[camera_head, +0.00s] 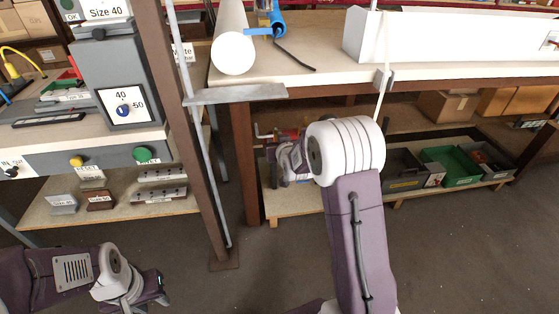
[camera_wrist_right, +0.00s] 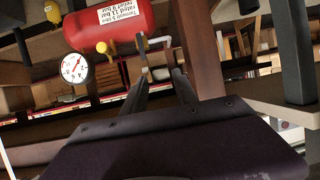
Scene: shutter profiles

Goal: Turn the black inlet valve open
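In the right wrist view a red tank (camera_wrist_right: 110,28) with a white label lies at the upper left. A round white gauge (camera_wrist_right: 75,68) and a yellow knob (camera_wrist_right: 103,47) sit by it. A narrow dark part (camera_wrist_right: 141,47), possibly the black valve's lever, stands beside a pale bent pipe (camera_wrist_right: 158,42), just beyond my right gripper (camera_wrist_right: 161,75). The fingers are apart with nothing clearly held; contact is unclear. In the head view my right gripper (camera_head: 276,165) is under the bench, largely hidden by its arm. My left gripper (camera_head: 158,290) is low at the left, its fingers unclear.
The workbench (camera_head: 320,66) is above my right arm, with a brown leg (camera_head: 243,165) close to the gripper. The lower shelf holds dark and green bins (camera_head: 452,165) at right. A control panel (camera_head: 115,155) stands at left. The floor in front is mostly clear.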

